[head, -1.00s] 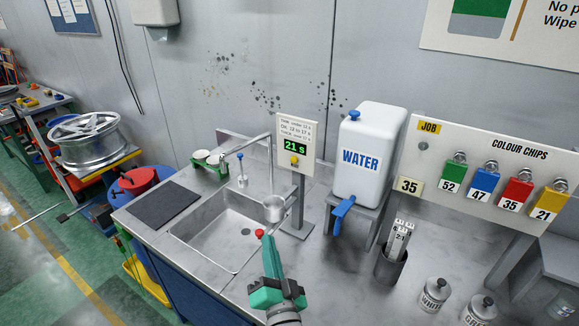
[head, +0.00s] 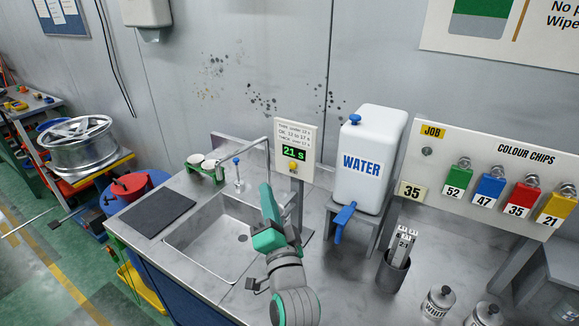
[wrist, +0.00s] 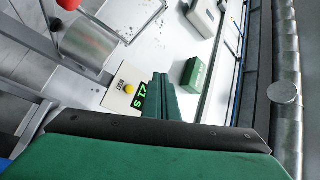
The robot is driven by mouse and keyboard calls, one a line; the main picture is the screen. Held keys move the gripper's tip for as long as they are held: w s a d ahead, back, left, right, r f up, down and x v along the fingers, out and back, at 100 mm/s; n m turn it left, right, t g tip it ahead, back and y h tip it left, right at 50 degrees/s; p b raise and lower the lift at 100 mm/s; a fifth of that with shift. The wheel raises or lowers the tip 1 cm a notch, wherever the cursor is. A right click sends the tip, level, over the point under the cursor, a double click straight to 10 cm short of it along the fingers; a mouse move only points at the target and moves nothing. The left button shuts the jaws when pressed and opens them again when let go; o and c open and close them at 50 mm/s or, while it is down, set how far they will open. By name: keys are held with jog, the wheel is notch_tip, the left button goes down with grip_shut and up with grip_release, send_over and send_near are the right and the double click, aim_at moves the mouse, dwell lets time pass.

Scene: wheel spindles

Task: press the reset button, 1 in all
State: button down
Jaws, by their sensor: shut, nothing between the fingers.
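The timer panel (head: 311,153) stands on a post behind the sink and reads 21 s in green. Its yellow reset button (head: 292,167) sits below the readout. The button also shows in the wrist view (wrist: 129,89), with the panel (wrist: 113,97) around it. My gripper (head: 265,189) is shut and empty, raised over the sink in front of the panel. In the wrist view its closed green fingers (wrist: 160,82) lie beside the readout, to the right of the button. I see a gap between fingertips and button in the head view.
A sink (head: 205,245) lies below my gripper. A metal cup (wrist: 88,42) with a red knob (wrist: 68,4) is close by in the wrist view. The water tank (head: 368,150) with its blue tap (head: 343,215) stands right of the panel. The counter's left side holds a dark mat (head: 157,214).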

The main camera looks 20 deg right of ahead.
jog(key=w+d, duration=0.4)
jog(key=d, duration=0.2)
jog(key=shift+w+d, duration=0.35)
jog(key=shift+d, duration=0.05)
dwell(1.9)
jog(key=shift+w+d, duration=0.3)
jog(key=shift+d, duration=0.05)
jog(key=shift+w+d, duration=0.25)
jog(key=shift+d, duration=0.1)
dwell(0.9)
dwell(0.3)
jog(key=shift+s+a, duration=0.55)
jog(key=shift+a, duration=0.1)
jog(key=shift+s+a, duration=0.75)
jog(key=shift+a, duration=0.25)
jog(key=shift+s+a, duration=0.75)
jog(key=shift+a, duration=0.25)
jog(key=shift+a, duration=0.1)
